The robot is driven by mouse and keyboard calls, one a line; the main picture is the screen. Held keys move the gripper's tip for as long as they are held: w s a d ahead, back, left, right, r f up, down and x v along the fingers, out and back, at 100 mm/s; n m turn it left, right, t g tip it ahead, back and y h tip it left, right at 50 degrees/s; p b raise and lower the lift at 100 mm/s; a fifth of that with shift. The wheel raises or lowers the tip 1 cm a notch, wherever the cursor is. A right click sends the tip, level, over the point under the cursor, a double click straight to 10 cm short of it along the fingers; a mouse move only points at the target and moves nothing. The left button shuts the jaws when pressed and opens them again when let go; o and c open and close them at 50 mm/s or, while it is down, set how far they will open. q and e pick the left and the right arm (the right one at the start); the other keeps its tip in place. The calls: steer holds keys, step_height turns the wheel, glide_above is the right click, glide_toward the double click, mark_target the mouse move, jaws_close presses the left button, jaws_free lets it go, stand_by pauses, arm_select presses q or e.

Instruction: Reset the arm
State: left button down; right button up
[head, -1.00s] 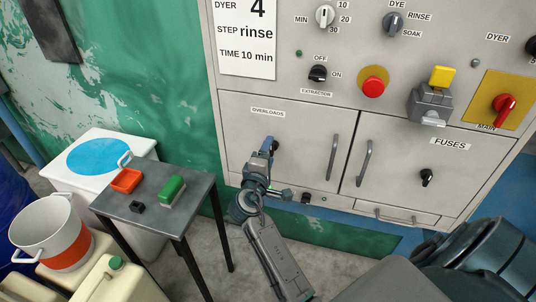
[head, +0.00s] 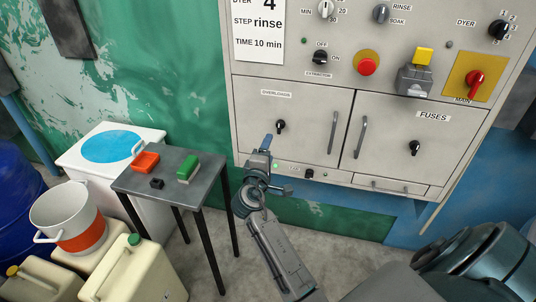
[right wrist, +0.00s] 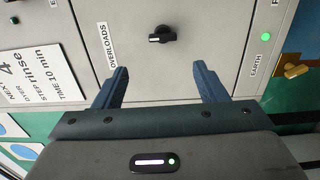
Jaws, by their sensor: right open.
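My right gripper (head: 266,147) is in front of the lower part of the cabinet, just below and left of the black OVERLOADS knob (head: 280,126). It is empty, and its blue fingers stand apart in the right wrist view (right wrist: 160,80). That view shows the knob (right wrist: 162,35) beyond the fingertips, with a clear gap and nothing between the fingers. My right arm (head: 278,250) rises from the bottom edge in the head view. My left gripper is not in view.
The grey control cabinet (head: 240,110) has handles, a FUSES knob (head: 415,148) and a red MAIN switch (head: 475,83). A small metal table (head: 200,163) stands left of my arm, holding red and green items. A bucket (head: 62,208) and jerrycans (head: 135,270) stand at lower left.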

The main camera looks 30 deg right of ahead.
step_height(320, 180, down, 25)
steer(key=s+a+n+g+y, duration=0.1)
steer(key=s+a+g+y, duration=0.15)
steer(key=y, duration=0.35)
steer(key=s+a+f+m+g+y, duration=0.1)
steer(key=s+f+y, duration=0.1)
steer(key=s+f, duration=0.45)
steer(key=s+a+f+g+y, duration=0.1)
steer(key=s+f, duration=0.2)
steer(key=f, duration=0.7)
steer(key=s+a+f+m+g+y, duration=0.2)
steer(key=s+f+m+g, duration=0.2)
steer(key=s+f, duration=1.4)
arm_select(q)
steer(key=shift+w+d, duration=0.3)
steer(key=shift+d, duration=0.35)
arm_select(e)
steer(key=s+f+m+g, duration=0.1)
steer(key=s+f+m, duration=0.1)
steer(key=s, duration=0.9)
steer(key=s+d+f+m+g+y, duration=0.1)
steer(key=s+f+m, duration=0.1)
steer(key=s, duration=1)
steer(key=shift+f+y, duration=0.3)
steer(key=shift+f, duration=0.05)
